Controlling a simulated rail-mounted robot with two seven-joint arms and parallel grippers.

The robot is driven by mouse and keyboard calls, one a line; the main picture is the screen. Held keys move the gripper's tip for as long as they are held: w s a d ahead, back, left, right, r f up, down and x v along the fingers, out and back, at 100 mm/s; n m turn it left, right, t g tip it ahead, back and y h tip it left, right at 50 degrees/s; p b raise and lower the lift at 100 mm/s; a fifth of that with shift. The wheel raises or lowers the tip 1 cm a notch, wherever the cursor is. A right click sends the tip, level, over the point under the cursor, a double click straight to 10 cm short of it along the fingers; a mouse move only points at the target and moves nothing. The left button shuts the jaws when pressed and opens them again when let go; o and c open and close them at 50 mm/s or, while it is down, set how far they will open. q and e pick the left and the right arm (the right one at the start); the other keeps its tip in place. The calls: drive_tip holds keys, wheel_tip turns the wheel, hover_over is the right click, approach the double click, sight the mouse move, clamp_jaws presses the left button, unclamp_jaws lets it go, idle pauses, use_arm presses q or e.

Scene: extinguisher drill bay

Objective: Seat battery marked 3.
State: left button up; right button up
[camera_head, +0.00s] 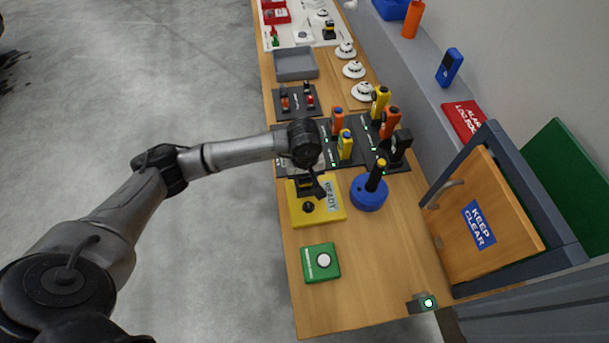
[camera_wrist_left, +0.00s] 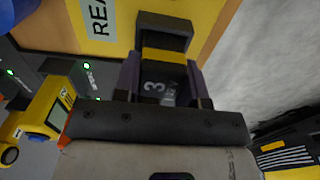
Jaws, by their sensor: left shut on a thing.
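My left gripper (camera_head: 311,187) is shut on a black battery with a yellow band, and the gripper's fingers also flank it in the left wrist view (camera_wrist_left: 162,88). The battery (camera_wrist_left: 165,56) shows a white 3 between the fingers. In the head view my gripper is over the far part of a yellow block (camera_head: 331,214) labelled READY, which has a black round knob on it. The block also fills the top of the left wrist view (camera_wrist_left: 119,43). I cannot tell whether the battery touches it. My right gripper is not in view.
A green box with a white button (camera_head: 320,262) stands nearer on the wooden bench (camera_head: 377,271). Several yellow and orange handheld tools (camera_head: 345,145) stand in dark docks behind.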

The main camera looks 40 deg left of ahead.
use_arm(q)
drive_tip(key=o, duration=1.5)
drive_tip(key=shift+r, duration=0.15)
drive_tip(key=shift+r+p, duration=0.6)
drive_tip(key=shift+r, duration=0.3)
drive_tip(key=shift+r+p, duration=0.6)
drive_tip(key=shift+r, duration=0.55)
drive_tip(key=shift+r+p, duration=0.65)
drive_tip(key=shift+r, duration=0.7)
